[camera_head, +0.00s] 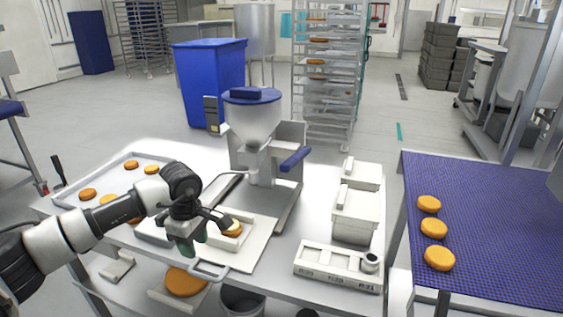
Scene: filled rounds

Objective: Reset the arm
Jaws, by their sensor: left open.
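My left arm comes in from the left over the table, and its gripper (196,236) points down above the front left part of the table. The gripper is open. A golden round (232,228) with a pale top lies on the white board (258,254), just right of the gripper and apart from it as far as I can tell. My right gripper does not show.
A tray (122,162) with several rounds lies at the left. A filling machine (254,140) stands at mid-table. White containers (355,215) and a control box (338,266) sit to the right. A blue mesh belt (490,235) carries 3 rounds (433,228).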

